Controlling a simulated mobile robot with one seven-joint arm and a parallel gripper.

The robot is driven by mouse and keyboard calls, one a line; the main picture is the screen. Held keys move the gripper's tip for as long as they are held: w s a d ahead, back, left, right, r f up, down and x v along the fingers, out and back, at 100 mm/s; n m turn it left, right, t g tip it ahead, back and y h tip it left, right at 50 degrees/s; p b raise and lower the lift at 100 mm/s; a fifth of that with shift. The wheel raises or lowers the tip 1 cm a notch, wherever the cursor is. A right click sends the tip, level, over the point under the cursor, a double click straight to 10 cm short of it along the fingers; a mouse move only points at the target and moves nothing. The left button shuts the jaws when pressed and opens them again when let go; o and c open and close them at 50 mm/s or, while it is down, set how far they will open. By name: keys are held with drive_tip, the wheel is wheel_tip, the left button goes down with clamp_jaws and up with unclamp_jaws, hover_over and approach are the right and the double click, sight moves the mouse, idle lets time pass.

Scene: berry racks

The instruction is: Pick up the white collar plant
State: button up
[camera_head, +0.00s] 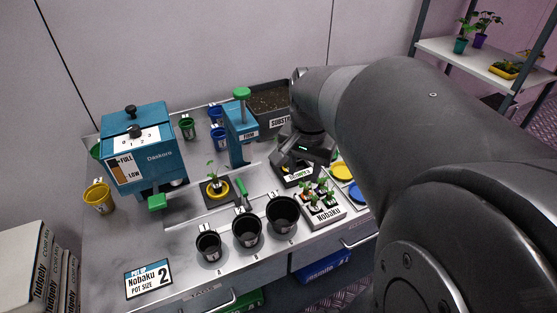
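Several small seedlings (322,189) stand in a white tray labelled Nobaku (327,215) at the right of the steel bench. Pale and reddish bits show at their bases, but the collar colours are too small to tell. My arm comes in from the right. The fingers are dark and small, so I cannot tell whether they are open or shut.
Black pots (246,231) stand in a row at the bench front. A blue Daskoro machine (139,160) stands left, a blue press (240,135) and a substrate bin (268,101) behind. Yellow and blue discs (342,172) lie right of the trays. A sign reads Nobaku pot size 2 (149,279).

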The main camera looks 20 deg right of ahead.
drive_tip(key=d+f+m+g, duration=0.1)
drive_tip(key=d+f+m, duration=0.1)
drive_tip(key=d, duration=0.2)
hover_over(314, 199)
drive_tip(key=shift+m, duration=0.3)
drive_tip(key=f, duration=0.5)
drive_tip(key=shift+s+a+f, duration=0.15)
drive_tip(key=shift+a+f, duration=0.1)
drive_tip(key=shift+f, duration=0.15)
drive_tip(key=f, duration=0.5)
drive_tip(key=shift+d, duration=0.2)
clamp_jaws()
